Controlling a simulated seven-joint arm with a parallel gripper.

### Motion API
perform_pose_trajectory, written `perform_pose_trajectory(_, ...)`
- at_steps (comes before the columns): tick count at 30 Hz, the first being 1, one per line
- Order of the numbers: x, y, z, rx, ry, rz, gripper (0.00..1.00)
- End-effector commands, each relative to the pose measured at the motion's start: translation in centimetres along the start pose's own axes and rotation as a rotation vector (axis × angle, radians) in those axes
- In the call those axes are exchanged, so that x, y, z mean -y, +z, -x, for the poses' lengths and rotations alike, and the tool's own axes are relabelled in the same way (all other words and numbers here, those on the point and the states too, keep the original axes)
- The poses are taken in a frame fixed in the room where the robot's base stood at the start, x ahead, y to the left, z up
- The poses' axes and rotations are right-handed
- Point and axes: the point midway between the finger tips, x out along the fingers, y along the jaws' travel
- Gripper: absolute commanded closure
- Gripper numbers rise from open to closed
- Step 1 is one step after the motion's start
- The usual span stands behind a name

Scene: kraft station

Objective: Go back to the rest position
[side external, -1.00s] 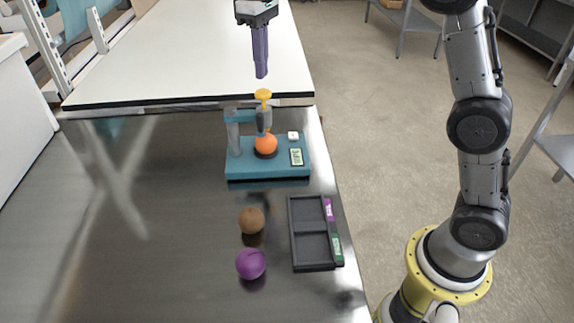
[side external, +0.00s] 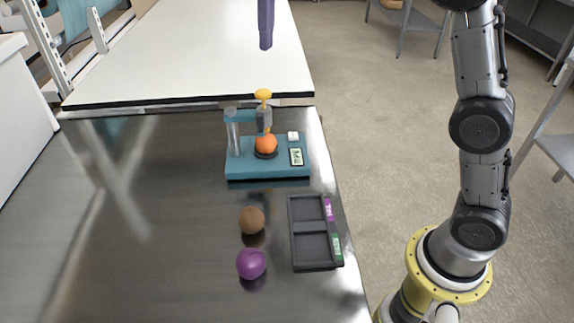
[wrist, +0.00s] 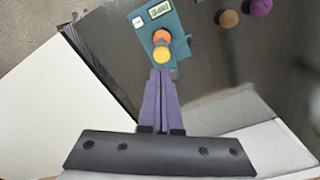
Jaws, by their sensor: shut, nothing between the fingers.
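My gripper (side external: 265,44) is shut and empty, its purple fingers together, high above the station at the top of the side view. In the wrist view my gripper (wrist: 161,75) points toward the teal test stand, with clear space between them in the side view. The teal stand (side external: 240,168) holds an orange ball (side external: 266,144) under a yellow-topped plunger (side external: 263,94). The stand also shows in the wrist view (wrist: 183,22). Most of the arm's upper part is out of frame.
A brown ball (side external: 251,220) and a purple ball (side external: 251,264) lie on the dark metal table (side external: 150,230). A black two-compartment tray (side external: 310,268) with purple and green labels is empty at the right edge. A white table (side external: 190,60) stands behind. The table's left side is clear.

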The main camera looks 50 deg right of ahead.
Motion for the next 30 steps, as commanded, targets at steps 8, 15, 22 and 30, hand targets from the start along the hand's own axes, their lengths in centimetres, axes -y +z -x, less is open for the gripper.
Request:
perform_pose_trajectory(8, 0.0, 9.5, 4.9, -0.105, 0.018, -0.044, 1.0)
perform_pose_trajectory(15, 0.5, 17.5, 3.5, -0.209, 0.037, -0.099, 1.0)
perform_pose_trajectory(22, 1.4, 24.2, -1.7, -0.31, 0.054, -0.158, 1.0)
perform_pose_trajectory(30, 2.2, 28.8, -9.9, -0.389, 0.061, -0.217, 1.0)
